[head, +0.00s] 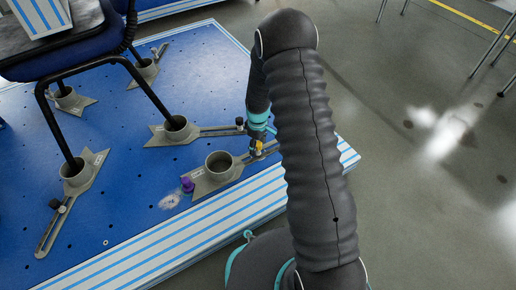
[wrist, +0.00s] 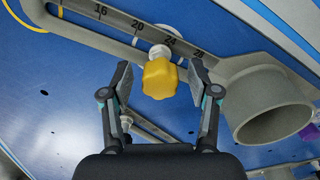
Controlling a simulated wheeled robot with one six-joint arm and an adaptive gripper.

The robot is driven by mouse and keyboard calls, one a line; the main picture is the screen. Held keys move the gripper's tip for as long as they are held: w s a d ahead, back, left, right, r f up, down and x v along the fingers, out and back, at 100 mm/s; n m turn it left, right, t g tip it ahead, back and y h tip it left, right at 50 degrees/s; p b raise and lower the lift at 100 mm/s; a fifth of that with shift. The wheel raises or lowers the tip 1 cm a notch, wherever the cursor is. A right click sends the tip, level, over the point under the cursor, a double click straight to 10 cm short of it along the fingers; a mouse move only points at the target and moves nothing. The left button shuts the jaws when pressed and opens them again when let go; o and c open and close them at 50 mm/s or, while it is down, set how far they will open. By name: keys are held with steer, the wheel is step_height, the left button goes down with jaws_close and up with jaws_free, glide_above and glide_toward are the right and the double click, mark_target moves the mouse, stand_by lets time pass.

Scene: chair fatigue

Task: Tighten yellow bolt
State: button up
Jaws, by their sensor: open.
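The yellow bolt (wrist: 160,78) has a lobed knob and sits on a slotted metal bar (wrist: 110,28) marked with numbers, close to the 24 mark. My gripper (wrist: 160,84) is open in the wrist view, with one finger on each side of the yellow knob. Gaps show between the fingers and the knob. In the head view the yellow bolt (head: 259,146) is small and partly hidden by my gripper (head: 258,135), which reaches down over it near the right edge of the blue platform.
The blue platform (head: 120,200) carries several metal foot clamps with cups. An empty cup (wrist: 270,105) stands right of the bolt. A purple knob (head: 187,185) sits beside that clamp. A chair (head: 75,60) stands in other cups at left. Grey floor (head: 430,200) is open at right.

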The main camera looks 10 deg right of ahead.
stand_by(0.3)
steer(key=n, duration=0.4)
jaws_close()
steer(key=shift+m, duration=1.9)
steer(key=shift+m, duration=2)
steer(key=shift+m, duration=2)
